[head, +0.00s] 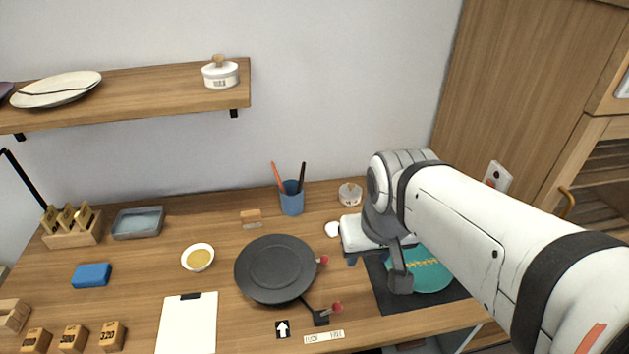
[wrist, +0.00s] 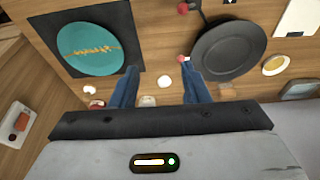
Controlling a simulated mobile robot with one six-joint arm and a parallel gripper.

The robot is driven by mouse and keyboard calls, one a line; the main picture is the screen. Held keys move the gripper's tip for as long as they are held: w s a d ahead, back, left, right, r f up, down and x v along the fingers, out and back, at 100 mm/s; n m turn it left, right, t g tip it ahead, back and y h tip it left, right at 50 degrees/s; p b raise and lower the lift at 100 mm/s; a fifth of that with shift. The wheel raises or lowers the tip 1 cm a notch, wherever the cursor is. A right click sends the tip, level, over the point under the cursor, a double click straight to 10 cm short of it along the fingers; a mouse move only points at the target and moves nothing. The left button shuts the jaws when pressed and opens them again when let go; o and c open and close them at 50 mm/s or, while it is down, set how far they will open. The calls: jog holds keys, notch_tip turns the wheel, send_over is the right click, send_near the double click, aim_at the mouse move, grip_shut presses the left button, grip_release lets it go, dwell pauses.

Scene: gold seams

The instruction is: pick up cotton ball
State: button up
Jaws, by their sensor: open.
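A small round white ball, which looks like the cotton ball (head: 332,229), lies on the wooden table just left of my gripper (head: 366,259). In the wrist view the cotton ball (wrist: 164,82) shows between the two blue fingers of my gripper (wrist: 158,67), nearer the right one. The fingers are apart with nothing held. A second small white thing (wrist: 90,90) lies left of the left finger in the wrist view; I cannot tell what it is.
A black round turntable (head: 275,268) is left of my gripper. A teal plate with a gold seam (head: 425,270) lies on a dark mat (head: 384,290) to the right. A blue pen cup (head: 291,201) and a lidded jar (head: 350,194) stand behind. A yellow-filled bowl (head: 198,257) is further left.

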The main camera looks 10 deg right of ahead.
aim_at(334, 226)
jog(key=o, duration=0.4)
jog(key=w+f+n+b, duration=0.1)
jog(key=w+f+b, duration=0.5)
jog(key=w, duration=0.5)
jog(key=w+d+f+n+t+y+b, duration=0.1)
jog(key=w+f+n+b, duration=0.1)
jog(key=w+f+b, duration=0.5)
jog(key=w, duration=0.4)
jog(key=shift+d+f+n+b, duration=0.3)
jog(key=shift+f, duration=0.05)
jog(key=shift+w+a+x, duration=0.1)
jog(key=shift+w+x, duration=0.05)
jog(key=shift+x, duration=1.75)
jog(key=shift+w+a+x, duration=0.1)
jog(key=shift+w+x, duration=0.05)
jog(key=shift+x, duration=1.75)
